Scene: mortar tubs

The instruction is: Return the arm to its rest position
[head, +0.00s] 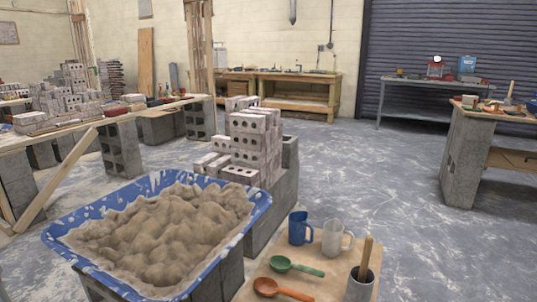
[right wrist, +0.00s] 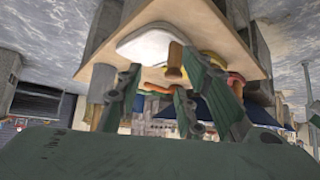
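Neither arm shows in the head view. In the right wrist view, which looks upside down, the dark green fingers of my right gripper (right wrist: 160,78) stand apart with nothing visibly held between them. Beyond them is the light wooden board (right wrist: 205,20) with a white rounded item (right wrist: 146,43) on it. Whether the fingers touch anything there I cannot tell. My left gripper is in neither view.
A blue tub (head: 256,205) full of mortar (head: 160,235) stands at front left. The board (head: 320,287) holds a blue mug (head: 299,229), a pale mug (head: 333,239), a green spoon (head: 296,267), an orange spoon (head: 280,290) and a grey pot (head: 360,285). Bricks (head: 252,140) stand behind. Open floor (head: 390,190) lies right.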

